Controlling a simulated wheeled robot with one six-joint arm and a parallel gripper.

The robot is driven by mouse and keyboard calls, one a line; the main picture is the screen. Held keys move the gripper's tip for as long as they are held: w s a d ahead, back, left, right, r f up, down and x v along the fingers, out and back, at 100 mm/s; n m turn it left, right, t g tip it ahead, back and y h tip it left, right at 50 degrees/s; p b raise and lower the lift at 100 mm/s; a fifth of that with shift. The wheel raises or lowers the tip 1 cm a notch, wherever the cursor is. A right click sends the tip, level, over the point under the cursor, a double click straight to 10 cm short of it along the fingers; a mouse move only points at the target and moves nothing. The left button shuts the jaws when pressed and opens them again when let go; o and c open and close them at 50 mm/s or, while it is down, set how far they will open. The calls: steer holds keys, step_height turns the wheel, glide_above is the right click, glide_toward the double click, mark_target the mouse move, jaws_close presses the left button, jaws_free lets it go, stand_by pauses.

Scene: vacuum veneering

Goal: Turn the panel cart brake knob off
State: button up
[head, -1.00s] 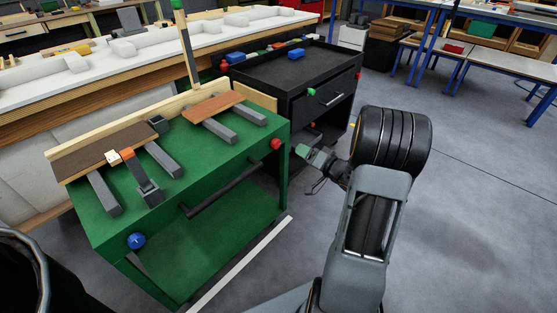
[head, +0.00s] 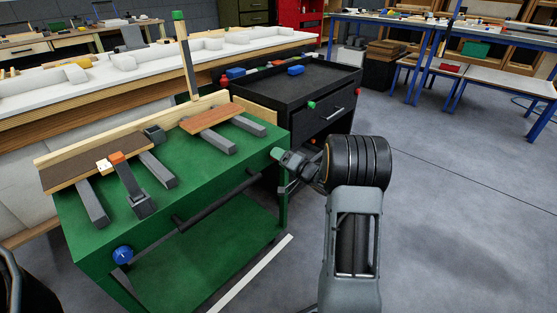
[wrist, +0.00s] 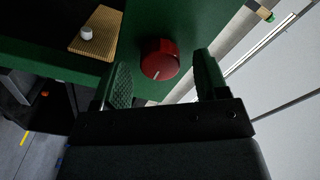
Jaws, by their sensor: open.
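The green panel cart (head: 85,230) stands left of my arm in the head view. Its red knob (wrist: 159,56), round with a pale pointer line, shows in the wrist view on the green face. My gripper (wrist: 164,84) is open, its green fingertips on either side of the knob's near edge, apart from it as far as I can see. In the head view my gripper (head: 279,156) is at the cart's right front corner and hides the red knob. A blue knob (head: 122,255) is at the cart's left front corner.
A dark handle bar (head: 225,197) runs along the cart's front. Brown panels (head: 211,119) and grey bars lie on top. A black drawer cart (head: 300,105) stands close behind my gripper. The grey floor to the right is clear.

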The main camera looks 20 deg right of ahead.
steer(key=shift+w+a, duration=0.3)
steer(key=shift+w, duration=0.3)
steer(key=c, duration=0.9)
steer(key=shift+n, duration=0.3)
steer(key=n+b, duration=0.6)
steer(key=n, duration=1.1)
steer(key=shift+n, duration=0.3)
